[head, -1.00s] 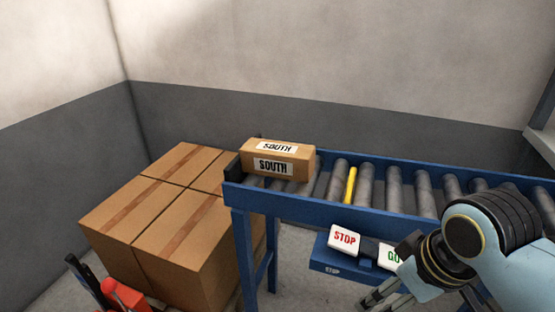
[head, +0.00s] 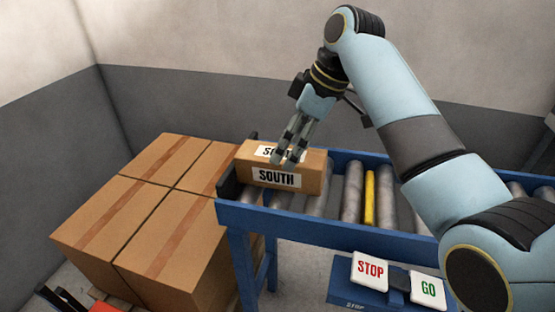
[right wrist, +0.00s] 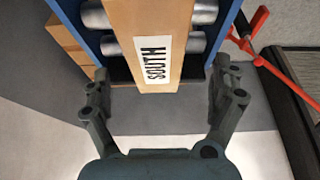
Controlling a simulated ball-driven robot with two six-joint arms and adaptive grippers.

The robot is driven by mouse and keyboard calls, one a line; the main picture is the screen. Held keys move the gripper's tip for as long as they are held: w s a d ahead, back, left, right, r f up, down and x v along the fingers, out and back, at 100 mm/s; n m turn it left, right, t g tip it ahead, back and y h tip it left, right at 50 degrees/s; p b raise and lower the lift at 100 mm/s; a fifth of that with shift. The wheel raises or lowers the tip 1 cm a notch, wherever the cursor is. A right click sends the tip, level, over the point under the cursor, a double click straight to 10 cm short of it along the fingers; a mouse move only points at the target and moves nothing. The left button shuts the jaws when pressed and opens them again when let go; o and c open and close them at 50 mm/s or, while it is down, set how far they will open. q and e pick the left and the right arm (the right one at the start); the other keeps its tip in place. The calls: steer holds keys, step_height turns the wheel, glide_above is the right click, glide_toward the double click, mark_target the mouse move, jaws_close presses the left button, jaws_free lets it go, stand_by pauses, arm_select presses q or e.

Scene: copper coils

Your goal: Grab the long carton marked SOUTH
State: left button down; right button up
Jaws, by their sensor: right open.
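The long brown carton (head: 314,176) marked SOUTH lies at the left end of the roller conveyor, against the dark end stop. Its white labels show on the top and the front side. My right gripper (head: 285,158) is above the carton and overlaps its top label in the head view. In the right wrist view the gripper (right wrist: 165,105) is open, with its fingers spread wide and the carton (right wrist: 150,15) ahead between them. I cannot tell whether the fingers touch it. My left gripper is not in view.
The blue conveyor frame (head: 300,222) holds grey rollers and one yellow roller (head: 369,198). A blue panel with STOP (head: 370,270) and GO (head: 428,289) buttons is at its front. Several large stacked cartons (head: 150,215) stand left. A red bar (right wrist: 285,80) shows in the wrist view.

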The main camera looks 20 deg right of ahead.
mark_target(286, 156)
steer(key=x, duration=0.2)
steer(key=shift+s+a+f, duration=0.1)
steer(key=shift+a+f, duration=0.05)
steer(key=shift+f, duration=0.15)
steer(key=shift+a+f, duration=0.1)
steer(key=shift+f, duration=0.2)
steer(key=shift+w+a+f, duration=0.15)
steer(key=shift+w+f, duration=0.15)
steer(key=shift+w, duration=0.1)
steer(key=x, duration=0.2)
steer(key=b+x, duration=0.1)
steer(key=x, duration=0.1)
steer(key=shift+w+a+f, duration=0.1)
steer(key=shift+w, duration=0.35)
steer(key=c, duration=0.5)
steer(key=shift+s, duration=0.1)
steer(key=c, duration=0.9)
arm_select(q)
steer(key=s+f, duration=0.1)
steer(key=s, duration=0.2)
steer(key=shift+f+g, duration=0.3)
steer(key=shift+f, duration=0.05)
arm_select(e)
steer(key=shift+c, duration=0.2)
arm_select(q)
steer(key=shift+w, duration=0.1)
